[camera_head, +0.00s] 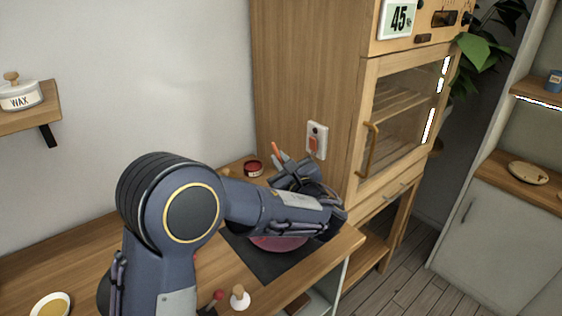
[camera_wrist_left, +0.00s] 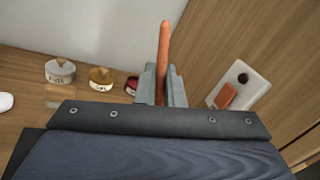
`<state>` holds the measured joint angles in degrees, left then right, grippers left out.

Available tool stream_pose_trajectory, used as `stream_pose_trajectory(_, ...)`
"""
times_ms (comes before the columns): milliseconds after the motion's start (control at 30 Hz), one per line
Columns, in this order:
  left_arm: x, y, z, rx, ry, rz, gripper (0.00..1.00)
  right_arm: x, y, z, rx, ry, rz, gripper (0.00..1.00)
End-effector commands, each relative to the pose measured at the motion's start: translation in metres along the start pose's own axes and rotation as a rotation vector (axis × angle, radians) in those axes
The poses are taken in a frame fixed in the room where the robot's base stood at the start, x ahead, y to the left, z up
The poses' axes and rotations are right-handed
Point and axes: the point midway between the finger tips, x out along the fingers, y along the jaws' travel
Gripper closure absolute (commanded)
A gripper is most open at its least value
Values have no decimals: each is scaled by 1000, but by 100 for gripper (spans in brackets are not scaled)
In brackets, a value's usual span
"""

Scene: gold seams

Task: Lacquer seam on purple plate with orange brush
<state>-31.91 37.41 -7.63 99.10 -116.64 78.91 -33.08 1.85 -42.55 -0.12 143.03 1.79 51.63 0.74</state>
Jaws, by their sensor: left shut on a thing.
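My left gripper (camera_head: 284,163) is shut on the orange brush (camera_head: 276,149), above the back right of the wooden counter. The brush handle also stands up between the fingers in the left wrist view (camera_wrist_left: 164,50); its bristle end is hidden. The purple plate (camera_head: 279,243) lies on a dark mat (camera_head: 262,262) below my left forearm, which covers most of it. The seam cannot be made out. A small red pot (camera_head: 253,168) stands on the counter to the left of the gripper. My right gripper is not in view.
Labelled jars (camera_wrist_left: 60,71) stand along the counter's back. A yellow-filled bowl (camera_head: 50,305) and a white knobbed piece (camera_head: 240,297) are at the front.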

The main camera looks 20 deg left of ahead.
Motion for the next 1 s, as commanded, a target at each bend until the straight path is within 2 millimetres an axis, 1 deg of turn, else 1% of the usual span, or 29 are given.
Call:
stream_pose_trajectory(167, 0, -4, 12, -2, -1, 0, 100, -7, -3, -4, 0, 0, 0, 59)
stream_pose_trajectory(500, 1, -15, 42, -1, 0, 0, 100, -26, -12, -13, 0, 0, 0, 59)
stream_pose_trajectory(1000, 1, -15, 42, 0, 0, 0, 100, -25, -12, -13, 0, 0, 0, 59)
